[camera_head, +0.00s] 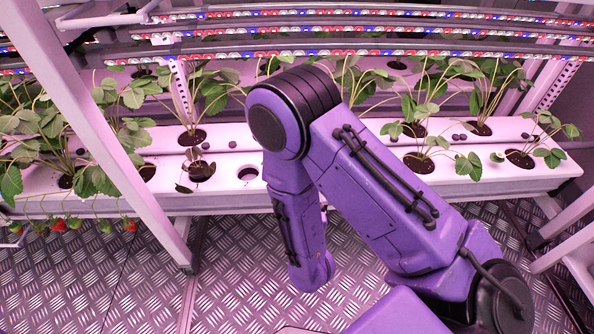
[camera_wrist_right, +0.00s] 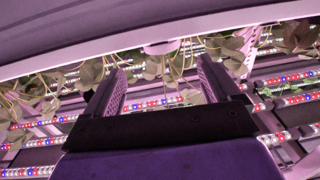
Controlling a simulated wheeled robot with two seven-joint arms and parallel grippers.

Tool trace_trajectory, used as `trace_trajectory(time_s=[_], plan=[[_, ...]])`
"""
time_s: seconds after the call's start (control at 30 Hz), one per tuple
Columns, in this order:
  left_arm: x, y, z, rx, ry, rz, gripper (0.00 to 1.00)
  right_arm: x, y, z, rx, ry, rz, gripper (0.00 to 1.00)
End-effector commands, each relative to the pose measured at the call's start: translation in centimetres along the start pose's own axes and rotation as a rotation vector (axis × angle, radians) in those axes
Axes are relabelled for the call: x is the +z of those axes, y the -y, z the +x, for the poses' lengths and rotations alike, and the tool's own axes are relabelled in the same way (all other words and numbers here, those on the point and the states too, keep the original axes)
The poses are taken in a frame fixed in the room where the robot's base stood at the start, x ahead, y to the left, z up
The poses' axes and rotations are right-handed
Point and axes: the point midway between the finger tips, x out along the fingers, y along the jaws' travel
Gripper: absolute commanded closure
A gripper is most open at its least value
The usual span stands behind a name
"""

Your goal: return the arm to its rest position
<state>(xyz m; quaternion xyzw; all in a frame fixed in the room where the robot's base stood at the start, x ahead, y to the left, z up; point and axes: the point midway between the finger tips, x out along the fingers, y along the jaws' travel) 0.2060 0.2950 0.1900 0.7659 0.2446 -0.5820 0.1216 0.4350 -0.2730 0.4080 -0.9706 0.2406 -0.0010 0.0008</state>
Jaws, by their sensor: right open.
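My right arm (camera_head: 375,195) fills the middle of the head view, bent at the elbow, with its forearm hanging down in front of the white growing tray. Its gripper is hidden in the head view. In the right wrist view my right gripper (camera_wrist_right: 160,95) shows two dark fingers set wide apart with nothing between them. A pale shelf edge or tray underside (camera_wrist_right: 160,38) crosses beyond the fingertips, with leaves and light strips around it. I cannot tell whether the gripper touches anything. My left arm and gripper are not in view.
The white growing tray (camera_head: 225,168) holds several strawberry plants and one empty hole (camera_head: 248,174). Red berries (camera_head: 74,223) hang at the left. LED bars (camera_head: 330,53) run above. A rack post (camera_head: 125,165) stands left and a rail (camera_head: 570,240) right. The metal floor (camera_head: 235,270) is clear.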

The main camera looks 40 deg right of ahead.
Motion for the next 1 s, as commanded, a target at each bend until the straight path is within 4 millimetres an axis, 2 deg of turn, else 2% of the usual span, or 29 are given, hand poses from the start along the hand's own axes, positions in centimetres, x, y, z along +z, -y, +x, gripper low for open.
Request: trace_trajectory(time_s=[0.1,0.37,0.47,0.57,0.63,0.73,0.83,1.0], plan=[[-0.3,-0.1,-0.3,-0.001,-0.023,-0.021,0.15,-0.1,0.0,-1.0,0.000,-0.001,-0.001,0.11],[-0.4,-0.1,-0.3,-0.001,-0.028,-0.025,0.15,0.0,0.1,-1.1,-0.005,0.005,0.021,0.11],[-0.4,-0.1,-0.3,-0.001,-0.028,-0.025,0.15,1.9,1.3,-1.3,-0.070,0.106,0.052,0.11],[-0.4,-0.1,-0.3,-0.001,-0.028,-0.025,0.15,6.1,1.5,-2.3,-0.135,0.332,0.061,0.11],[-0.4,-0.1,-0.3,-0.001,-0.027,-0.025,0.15,10.2,0.0,-4.4,-0.133,0.542,0.057,0.11],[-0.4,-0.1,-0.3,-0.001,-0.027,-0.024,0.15,14.9,-3.0,-8.1,-0.085,0.805,0.043,0.11],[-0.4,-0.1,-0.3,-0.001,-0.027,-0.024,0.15,18.0,-6.1,-11.9,-0.019,1.005,0.026,0.11],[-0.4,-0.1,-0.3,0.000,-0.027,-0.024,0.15,20.9,-11.8,-18.0,0.113,1.226,-0.022,0.11]])
